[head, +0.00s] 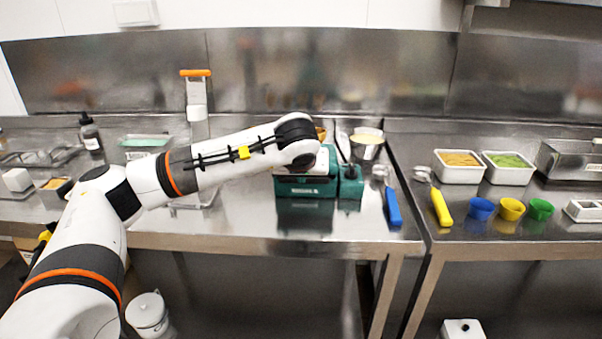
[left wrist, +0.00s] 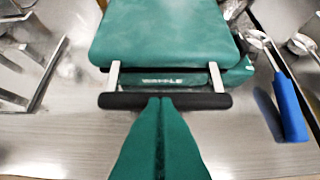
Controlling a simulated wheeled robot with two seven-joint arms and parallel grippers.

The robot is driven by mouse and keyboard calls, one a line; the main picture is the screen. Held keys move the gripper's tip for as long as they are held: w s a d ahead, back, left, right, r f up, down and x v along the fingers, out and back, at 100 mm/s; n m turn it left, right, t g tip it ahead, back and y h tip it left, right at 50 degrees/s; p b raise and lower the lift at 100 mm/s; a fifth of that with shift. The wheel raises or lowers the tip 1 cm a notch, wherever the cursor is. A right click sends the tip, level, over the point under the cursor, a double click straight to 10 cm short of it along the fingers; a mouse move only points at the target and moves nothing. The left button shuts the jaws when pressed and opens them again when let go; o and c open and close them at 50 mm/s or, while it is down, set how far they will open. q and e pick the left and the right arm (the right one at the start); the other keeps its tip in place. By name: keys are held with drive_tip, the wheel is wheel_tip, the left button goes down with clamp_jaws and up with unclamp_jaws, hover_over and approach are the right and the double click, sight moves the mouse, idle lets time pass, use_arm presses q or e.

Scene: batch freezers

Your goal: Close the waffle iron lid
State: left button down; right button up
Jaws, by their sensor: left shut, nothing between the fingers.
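The teal waffle iron (head: 305,188) stands on the steel counter, partly hidden in the head view by my left arm. In the left wrist view its teal lid (left wrist: 165,32) lies low over the base, whose front lettering shows below it; I cannot tell whether it is fully seated. The lid's black bar handle (left wrist: 205,101) sits at the front on two metal brackets. My left gripper (left wrist: 160,100) is shut and empty, its fingertips overlapping the middle of the handle in the picture; contact is unclear. Its fingers are hidden in the head view. My right gripper is not in view.
A blue-handled scoop (head: 393,207) lies right of the iron, and a yellow-handled one (head: 441,207) farther right. Coloured cups and white tubs (head: 459,174) fill the right counter. The counter front before the iron is clear.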

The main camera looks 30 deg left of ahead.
use_arm(q)
drive_tip(key=shift+s+d+f+b, duration=0.15)
drive_tip(key=shift+s+f, duration=0.1)
drive_tip(key=shift+f, duration=0.35)
drive_tip(key=shift+s+d+f+b, duration=0.15)
drive_tip(key=shift+s+f, duration=0.1)
drive_tip(key=shift+f, duration=0.3)
